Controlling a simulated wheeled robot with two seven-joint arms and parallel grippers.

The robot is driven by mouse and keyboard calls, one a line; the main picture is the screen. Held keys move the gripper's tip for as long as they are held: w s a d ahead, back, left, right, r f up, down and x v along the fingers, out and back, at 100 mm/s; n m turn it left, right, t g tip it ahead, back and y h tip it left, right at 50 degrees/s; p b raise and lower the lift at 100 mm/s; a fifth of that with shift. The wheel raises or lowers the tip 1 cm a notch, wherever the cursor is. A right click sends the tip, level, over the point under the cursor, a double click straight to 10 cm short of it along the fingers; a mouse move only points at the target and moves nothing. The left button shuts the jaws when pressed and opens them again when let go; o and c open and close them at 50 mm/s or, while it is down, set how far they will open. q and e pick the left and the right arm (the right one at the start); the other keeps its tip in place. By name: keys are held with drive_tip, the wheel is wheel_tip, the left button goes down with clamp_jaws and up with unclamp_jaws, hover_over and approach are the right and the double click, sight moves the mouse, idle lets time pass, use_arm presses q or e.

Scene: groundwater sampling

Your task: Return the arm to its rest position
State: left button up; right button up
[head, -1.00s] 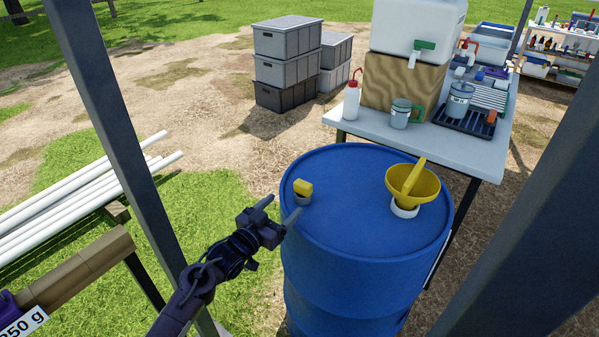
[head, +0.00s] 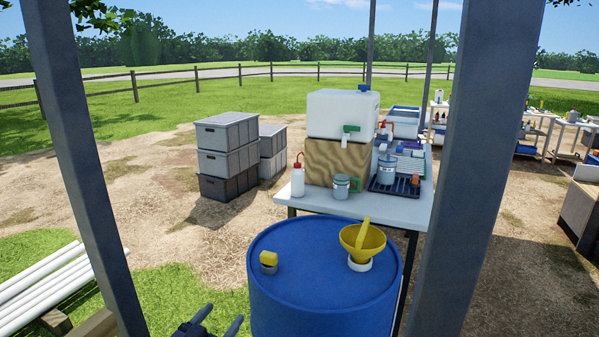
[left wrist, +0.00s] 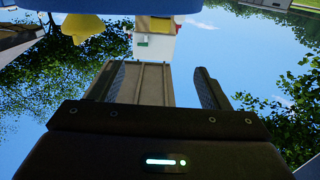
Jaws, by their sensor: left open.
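My left gripper (head: 222,322) shows at the bottom edge of the head view, its two fingers apart. It is left of the blue drum (head: 325,300), with nothing seen between the fingers. In the left wrist view the open fingers (left wrist: 160,88) also show, with the scene upside down and mostly sky beyond. The drum's lid carries a small yellow-capped fitting (head: 268,262) and a yellow funnel (head: 362,243) in a white collar. The rest of my left arm is below the head view. My right gripper is not in view.
A table (head: 400,208) behind the drum holds a white water container (head: 342,113), a wash bottle (head: 298,178) and a jug. Grey crates (head: 227,160) are stacked on the ground to the left. Grey posts (head: 85,170) stand at left and right. White pipes (head: 50,285) lie at lower left.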

use_arm(q)
drive_tip(key=s+a+f+n+g+y+p, duration=0.1)
drive_tip(key=s+f+g+y, duration=0.15)
drive_tip(key=s+f, duration=0.6)
drive_tip(key=s+a+f+n+g+y, duration=0.1)
drive_tip(key=s+f+g, duration=0.25)
drive_tip(key=f, duration=1.05)
drive_tip(key=s+a+f+g+y+p, duration=0.15)
drive_tip(key=s+f, duration=0.45)
drive_tip(key=f, duration=0.6)
drive_tip(key=s+f+g, duration=0.2)
drive_tip(key=s+f, duration=0.3)
drive_tip(key=s, duration=0.6)
drive_tip(key=s+f+g+y, duration=0.1)
drive_tip(key=s+f+g, duration=0.2)
drive_tip(key=s, duration=0.9)
drive_tip(key=s+a+f+g, duration=0.1)
drive_tip(key=s+f+g, duration=0.2)
drive_tip(key=s+f, duration=0.4)
drive_tip(key=s, duration=0.4)
drive_tip(key=shift+s+y, duration=0.2)
drive_tip(key=shift+y, duration=0.2)
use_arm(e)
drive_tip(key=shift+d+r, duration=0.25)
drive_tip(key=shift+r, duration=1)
